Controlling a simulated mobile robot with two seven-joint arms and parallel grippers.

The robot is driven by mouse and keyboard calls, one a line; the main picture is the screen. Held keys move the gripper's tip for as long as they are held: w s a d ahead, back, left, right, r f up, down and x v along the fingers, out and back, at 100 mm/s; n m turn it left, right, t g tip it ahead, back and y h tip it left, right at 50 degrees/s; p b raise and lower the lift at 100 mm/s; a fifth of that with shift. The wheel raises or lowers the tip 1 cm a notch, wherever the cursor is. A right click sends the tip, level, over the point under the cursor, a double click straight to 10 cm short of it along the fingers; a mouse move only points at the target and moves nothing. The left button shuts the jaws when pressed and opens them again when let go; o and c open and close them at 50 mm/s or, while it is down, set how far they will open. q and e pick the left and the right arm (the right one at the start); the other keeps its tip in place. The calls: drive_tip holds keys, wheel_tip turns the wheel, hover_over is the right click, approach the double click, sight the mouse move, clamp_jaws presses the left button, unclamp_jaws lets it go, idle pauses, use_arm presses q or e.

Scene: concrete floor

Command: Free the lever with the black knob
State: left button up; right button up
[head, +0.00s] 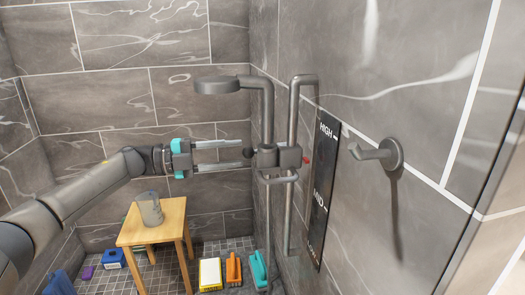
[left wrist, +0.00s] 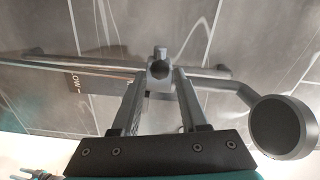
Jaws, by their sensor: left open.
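A grey slider bracket (head: 280,157) clamps on the vertical shower rail (head: 293,210) by the right wall. A small black knob (head: 248,153) sticks out of its left side, on a lever mostly hidden. My left gripper (head: 240,152) comes in from the left, open, with its fingertips right by the knob. In the left wrist view the bracket (left wrist: 161,54) and a dark round end, seemingly the knob (left wrist: 158,69), show between and just beyond the fingertips (left wrist: 163,80). I cannot tell whether they touch. A shower head (head: 217,86) is held above the gripper. My right gripper is out of view.
A black height sign (head: 323,185) and a wall holder (head: 388,154) are right of the rail. A wooden stool (head: 150,232) with a grey cup (head: 150,208) stands below my arm. Brushes (head: 233,269) and a blue container (head: 113,258) are on the floor.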

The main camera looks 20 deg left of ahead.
sight(252, 152)
use_arm(q)
drive_tip(key=x, duration=0.7)
drive_tip(key=shift+w+d, duration=0.2)
drive_tip(key=shift+c, duration=0.4)
clamp_jaws()
idle(0.7)
